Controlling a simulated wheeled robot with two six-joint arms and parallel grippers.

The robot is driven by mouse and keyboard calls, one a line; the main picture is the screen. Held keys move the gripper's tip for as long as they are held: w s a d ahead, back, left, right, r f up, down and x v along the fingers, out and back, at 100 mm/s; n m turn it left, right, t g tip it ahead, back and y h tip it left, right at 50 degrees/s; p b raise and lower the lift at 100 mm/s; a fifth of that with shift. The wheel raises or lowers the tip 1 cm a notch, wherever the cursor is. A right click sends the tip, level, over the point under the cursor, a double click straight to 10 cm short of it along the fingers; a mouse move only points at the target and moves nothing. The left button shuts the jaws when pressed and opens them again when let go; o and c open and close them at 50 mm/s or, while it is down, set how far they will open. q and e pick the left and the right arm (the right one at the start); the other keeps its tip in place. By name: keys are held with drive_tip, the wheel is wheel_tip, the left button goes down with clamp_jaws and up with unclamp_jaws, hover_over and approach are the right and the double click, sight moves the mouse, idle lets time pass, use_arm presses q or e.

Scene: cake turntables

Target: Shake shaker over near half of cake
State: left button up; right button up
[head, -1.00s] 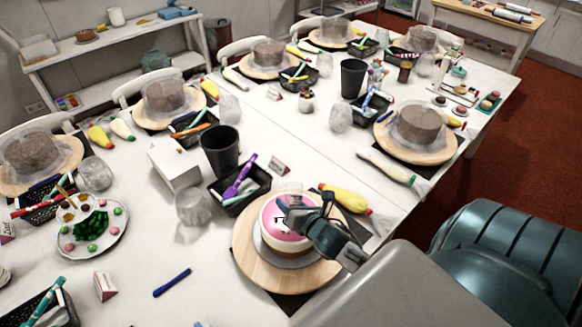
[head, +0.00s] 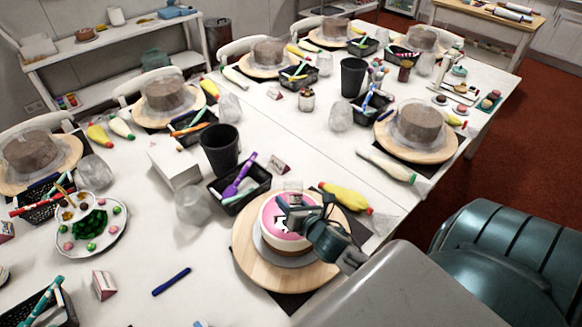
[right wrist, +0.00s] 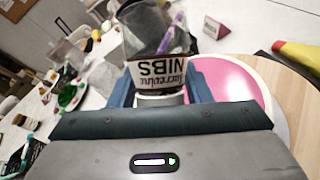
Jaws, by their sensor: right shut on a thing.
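The cake (head: 271,217) has a pink top, pale sides and a brown lower band. It sits on a round wooden turntable (head: 252,262) in the head view. Dark marks show on its top. My right gripper (head: 296,208) is over the cake and hides part of it. In the right wrist view my right gripper (right wrist: 160,97) is shut on the shaker (right wrist: 158,72), which has a white label with dark letters. The pink cake top (right wrist: 228,80) shows behind and to the right. In the head view only a pale bit of the shaker (head: 292,188) shows. My left gripper is not in view.
A black tray (head: 228,209) with a purple tool stands left of the cake, with a dark cup (head: 221,150) behind it. A yellow piping bag (head: 345,198) lies to the right. A blue pen (head: 171,282) lies on bare white table (head: 140,250).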

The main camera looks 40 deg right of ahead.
drive_tip(key=shift+r, duration=0.15)
drive_tip(key=p, duration=0.2)
drive_tip(key=d+g+p, duration=0.1)
drive_tip(key=p, duration=0.2)
drive_tip(key=shift+s+r, duration=0.15)
drive_tip(key=shift+r, duration=0.05)
drive_tip(key=shift+s+d+f+m+y+b, duration=0.1)
drive_tip(key=shift+d+f+m+y+b, duration=0.2)
drive_tip(key=shift+f, duration=0.2)
drive_tip(key=shift+s+d+f+g, duration=0.2)
drive_tip(key=shift+d+g, duration=0.05)
drive_tip(key=shift+g, duration=0.25)
drive_tip(key=shift+w+d, duration=0.1)
drive_tip(key=shift+w+d+r, duration=0.1)
drive_tip(key=shift+d, duration=0.2)
drive_tip(key=shift+b, duration=0.4)
drive_tip(key=shift+t, duration=0.4)
